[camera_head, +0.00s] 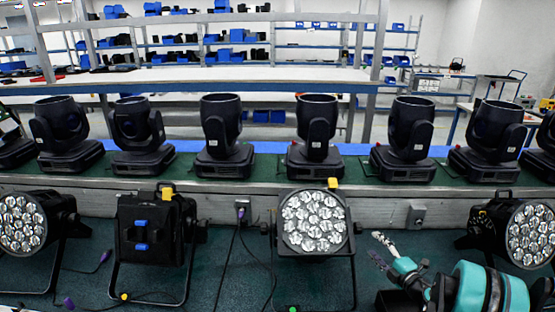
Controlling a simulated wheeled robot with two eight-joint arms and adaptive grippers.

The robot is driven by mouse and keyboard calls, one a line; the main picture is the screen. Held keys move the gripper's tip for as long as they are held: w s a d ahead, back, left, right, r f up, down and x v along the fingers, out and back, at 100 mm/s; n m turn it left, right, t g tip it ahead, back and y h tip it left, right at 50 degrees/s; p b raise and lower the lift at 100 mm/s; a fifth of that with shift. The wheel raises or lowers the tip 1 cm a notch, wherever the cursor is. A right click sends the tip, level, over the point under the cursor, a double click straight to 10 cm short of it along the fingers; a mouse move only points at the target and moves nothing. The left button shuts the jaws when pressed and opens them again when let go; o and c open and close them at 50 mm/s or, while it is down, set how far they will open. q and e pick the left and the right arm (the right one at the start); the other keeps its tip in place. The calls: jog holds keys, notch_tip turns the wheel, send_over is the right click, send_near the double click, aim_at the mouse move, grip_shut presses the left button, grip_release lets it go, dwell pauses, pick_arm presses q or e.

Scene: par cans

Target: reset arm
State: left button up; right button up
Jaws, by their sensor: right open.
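My right arm comes in at the lower right. Its gripper (377,250) is open and empty, its fingers pointing up and left. It is to the right of the middle par can (313,222), whose many-lens face points at me, and apart from it in the picture. Another par can (22,222) faces me at the far left, and one (530,233) at the far right, behind my arm. A par can (150,236) left of centre shows a flat black side with blue latches. My left gripper is out of view.
Several black moving-head lights (221,136) stand in a row on the green bench behind. Cables (231,265) hang and lie between the par cans. Shelves with blue bins (238,36) are at the back.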

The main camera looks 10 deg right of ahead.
jog(key=s+a+r+m+h, duration=0.1)
jog(key=a+r+m+h, duration=0.2)
jog(key=r+m+h, duration=0.5)
jog(key=s+a+r+m+h, duration=0.15)
jog(key=a+r+m, duration=0.35)
jog(key=r, duration=0.8)
jog(key=s+a+f+m+g+y, duration=0.3)
jog(key=s+a+f+g, duration=0.2)
jog(key=s+a+f, duration=0.3)
jog(key=s+a+f+m+g+y, duration=0.3)
jog(key=s+a+f, duration=0.5)
jog(key=s+a, duration=0.5)
jog(key=s+g+y, duration=0.1)
jog(key=s, duration=0.2)
jog(key=shift+s+f+g, duration=0.2)
jog(key=shift+s+g, duration=0.05)
jog(key=shift+g, duration=0.15)
